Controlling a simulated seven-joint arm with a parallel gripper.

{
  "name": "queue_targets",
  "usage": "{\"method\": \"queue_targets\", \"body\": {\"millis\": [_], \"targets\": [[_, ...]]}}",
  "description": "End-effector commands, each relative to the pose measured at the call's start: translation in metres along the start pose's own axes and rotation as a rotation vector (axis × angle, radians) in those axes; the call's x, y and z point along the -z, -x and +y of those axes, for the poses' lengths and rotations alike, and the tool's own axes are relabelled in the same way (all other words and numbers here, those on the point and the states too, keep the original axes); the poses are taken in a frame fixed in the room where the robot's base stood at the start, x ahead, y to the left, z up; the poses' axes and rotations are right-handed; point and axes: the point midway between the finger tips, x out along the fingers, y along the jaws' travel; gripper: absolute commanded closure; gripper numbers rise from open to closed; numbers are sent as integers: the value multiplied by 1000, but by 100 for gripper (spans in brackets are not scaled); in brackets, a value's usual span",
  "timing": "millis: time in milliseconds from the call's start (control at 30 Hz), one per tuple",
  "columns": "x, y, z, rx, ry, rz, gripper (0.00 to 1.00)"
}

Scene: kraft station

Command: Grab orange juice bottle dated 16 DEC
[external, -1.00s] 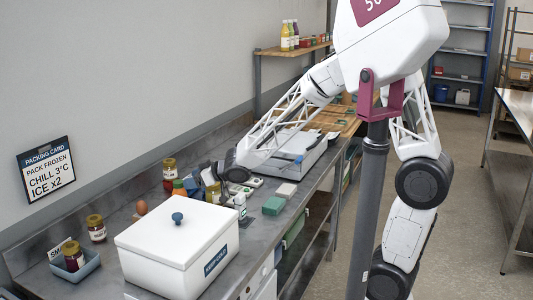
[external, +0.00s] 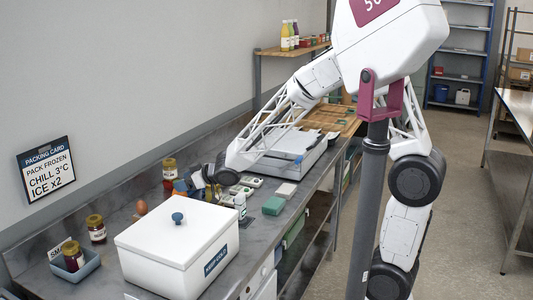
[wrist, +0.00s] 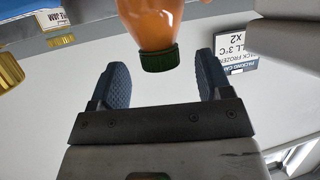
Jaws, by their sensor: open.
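An orange bottle with a dark green cap (wrist: 145,30) shows at the top of the wrist view, with its cap toward my gripper. No date is visible on it. My gripper (wrist: 162,72) is open, and the cap appears between its two blue fingertips, with visible space on both sides. I cannot tell how far the bottle is from the fingers in depth. In the external view my gripper (external: 193,184) is low over the bench behind the white box, and the orange bottle is not clearly visible there.
A lidded white box (external: 165,250) stands in front of my gripper. The packing card (external: 47,172) is on the wall. Juice bottles (external: 286,38) stand on the far shelf.

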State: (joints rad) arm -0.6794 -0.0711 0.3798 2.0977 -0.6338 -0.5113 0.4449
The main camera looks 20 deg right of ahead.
Motion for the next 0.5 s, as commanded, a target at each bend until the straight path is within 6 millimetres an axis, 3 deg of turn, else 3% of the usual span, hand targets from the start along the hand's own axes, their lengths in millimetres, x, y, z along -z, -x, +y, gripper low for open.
{"method": "queue_targets", "body": {"millis": [233,500], "targets": [[0,-23,0,0,0,-1,28],[0,-30,0,0,0,0,28]]}}
